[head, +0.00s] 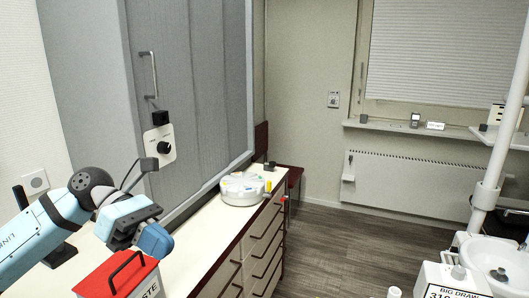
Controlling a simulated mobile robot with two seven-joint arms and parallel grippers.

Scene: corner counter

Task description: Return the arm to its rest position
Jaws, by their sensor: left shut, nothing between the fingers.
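My left arm comes in from the left edge, light blue with dark joints. My left gripper (154,240) is shut and empty. It is above the counter, just above and beside a red-lidded box (118,275) with a dark handle and partly readable lettering on its front. I cannot tell whether the gripper touches the box. My right gripper is not in view.
The white counter (205,240) has drawers along its front. A round white tray (243,188) with coloured bits stands farther back. A grey cabinet (190,90) rises behind it. A white basin (495,258) stands at the lower right. The wooden floor (345,245) between is clear.

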